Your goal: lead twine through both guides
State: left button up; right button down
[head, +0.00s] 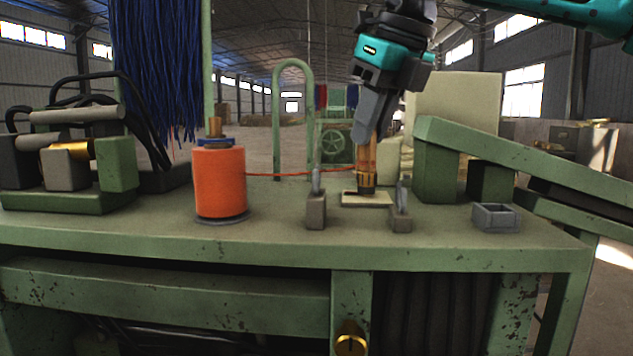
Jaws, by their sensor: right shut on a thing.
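An orange twine spool (219,182) stands upright on the left part of the green bench. The thin orange twine (278,174) runs from it to the right, nearly level, to the brass-and-wood piece. Two guides with grey block bases stand on the bench, the left guide (316,208) and the right guide (401,221). The twine crosses at the top of the left guide; I cannot tell whether it passes through or behind. My right gripper (364,132) is shut on the upright brass-and-wood piece (367,176), between the guides and behind them. My left gripper is out of view.
A pale flat block (367,200) lies under the held piece. A small grey open box (495,217) sits at the right. Blue strands (160,60) hang behind the spool, and a clamp-like machine (75,165) fills the left end. The bench front (270,238) is clear.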

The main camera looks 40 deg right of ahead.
jog(key=shift+r+p, duration=0.35)
jog(key=shift+r, duration=0.2)
jog(key=shift+f, duration=0.1)
jog(key=s+d, duration=0.7)
jog(key=d, duration=0.2)
jog(key=shift+d, duration=0.35)
jog(key=shift+s, duration=0.15)
